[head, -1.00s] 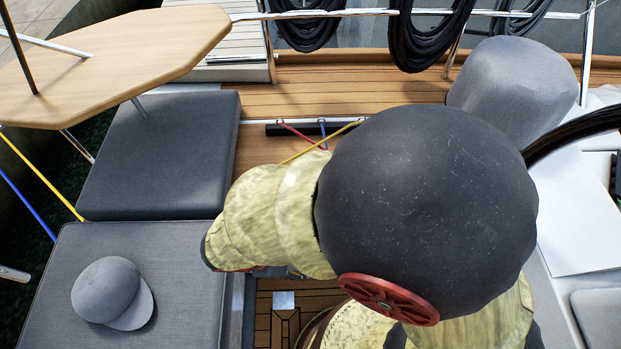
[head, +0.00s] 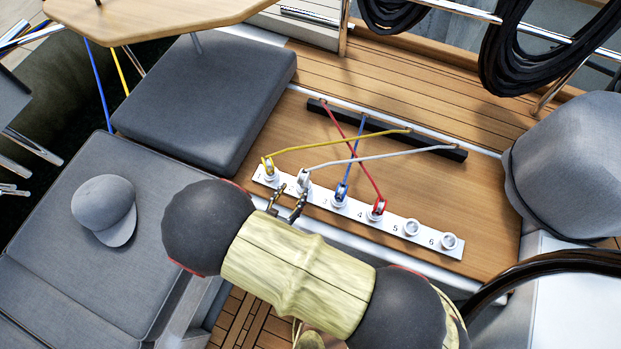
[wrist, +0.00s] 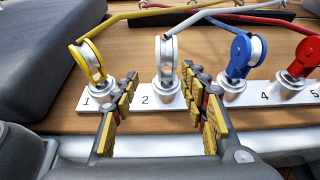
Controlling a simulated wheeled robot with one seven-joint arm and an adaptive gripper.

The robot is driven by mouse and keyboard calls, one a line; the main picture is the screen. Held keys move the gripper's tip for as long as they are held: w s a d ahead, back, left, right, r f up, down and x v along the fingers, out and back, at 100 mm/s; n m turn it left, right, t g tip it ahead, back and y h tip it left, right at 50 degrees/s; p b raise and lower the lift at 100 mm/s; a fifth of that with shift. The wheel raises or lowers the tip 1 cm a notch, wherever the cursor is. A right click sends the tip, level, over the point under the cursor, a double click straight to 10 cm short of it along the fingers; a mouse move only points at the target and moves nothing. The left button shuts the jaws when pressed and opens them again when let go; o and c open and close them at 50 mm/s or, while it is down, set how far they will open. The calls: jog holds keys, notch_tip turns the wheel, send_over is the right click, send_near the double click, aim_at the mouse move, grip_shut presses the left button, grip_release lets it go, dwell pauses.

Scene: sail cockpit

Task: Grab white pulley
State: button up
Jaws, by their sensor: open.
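The white pulley (wrist: 167,56) stands upright on position 2 of a white numbered strip, with a white line running from it to the right. In the head view the white pulley (head: 304,180) sits just beyond my fingers. My gripper (wrist: 163,105) is open, its yellow-padded fingers apart to the left and right in front of the pulley. In the head view my gripper (head: 286,204) reaches the strip's near edge. Nothing is between the fingers that I can see touched.
The yellow pulley (wrist: 90,62) stands close on the left at position 1. The blue pulley (wrist: 242,55) stands on the right, close behind the right finger. The red pulley (wrist: 302,58) is further right. Cushions (head: 210,95) lie at the left; lines cross above the strip.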

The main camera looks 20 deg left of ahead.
aim_at(304, 181)
jog(key=b+x, duration=0.1)
jog(key=x, duration=0.2)
jog(key=d+b+x, duration=0.1)
jog(key=x, duration=0.2)
jog(key=shift+w+d+f, duration=0.1)
jog(key=shift+f, duration=0.15)
jog(key=shift+w+f+b, duration=0.1)
jog(key=shift+w+b, duration=0.2)
jog(key=shift+w, duration=0.3)
grip_shut()
